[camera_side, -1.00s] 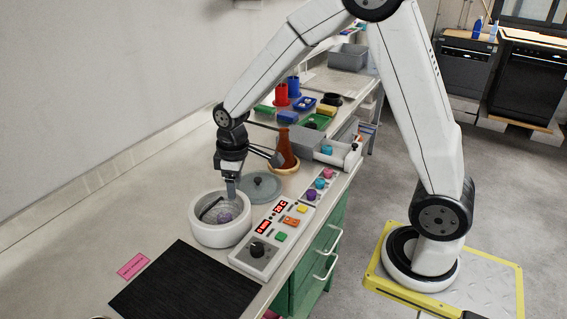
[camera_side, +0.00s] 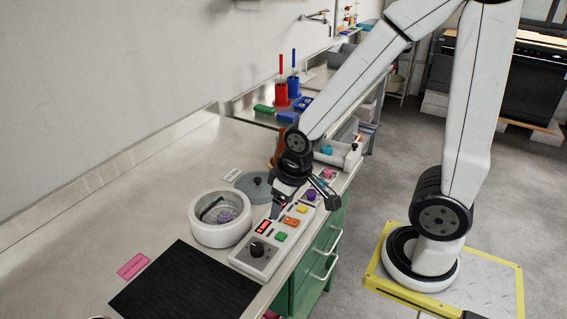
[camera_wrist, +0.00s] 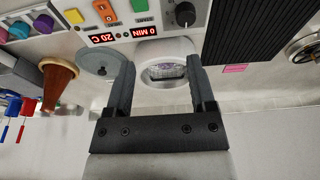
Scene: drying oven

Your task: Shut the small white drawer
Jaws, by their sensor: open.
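The small white drawer (camera_side: 338,159) stands out from its grey housing at the back right of the bench in the side view. It has a dark knob, and a teal piece lies in it. My gripper (camera_side: 275,210) is over the control panel, in front of the drawer and clear of it. In the wrist view my gripper (camera_wrist: 161,82) has its two fingers wide apart with nothing between them. I cannot make out the drawer for certain in the wrist view. My wrist and arm hide part of its housing in the side view.
A white round pot (camera_side: 205,238) with a purple piece inside stands left of the control panel (camera_side: 255,267). Its grey lid (camera_side: 248,187) lies behind. A brown cone (camera_wrist: 58,83) is near the drawer housing. A black mat (camera_side: 185,285) lies in front.

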